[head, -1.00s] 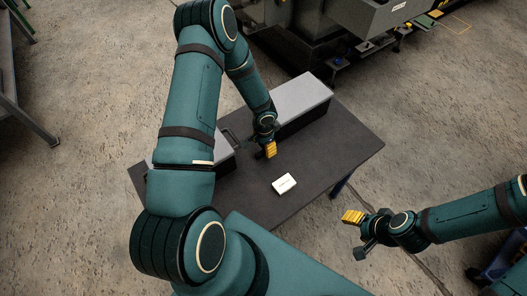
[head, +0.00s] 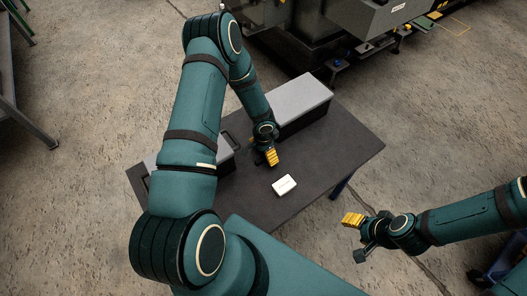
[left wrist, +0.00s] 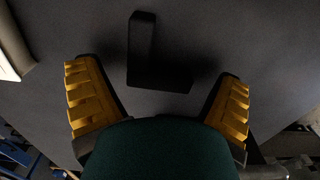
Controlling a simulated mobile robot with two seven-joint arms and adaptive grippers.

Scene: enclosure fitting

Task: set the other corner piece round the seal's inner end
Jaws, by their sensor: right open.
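A dark L-shaped piece (left wrist: 150,62), which looks like a corner piece, lies on the dark tabletop in the left wrist view. It is ahead of and between the fingers of my left gripper (left wrist: 160,105), apart from both. That gripper is open and empty, with yellow pads. In the head view my left gripper (head: 271,157) hangs over the table, behind the small white box; the dark piece cannot be made out there. My right gripper (head: 358,236) is open and empty, off the table's right front side. I cannot make out the seal.
The dark table (head: 330,155) carries a grey-topped box (head: 300,98) at the back and another grey-topped box (head: 222,152) at the left, partly hidden by my left arm. A small white box (head: 285,185) lies near the front. The table's right part is clear.

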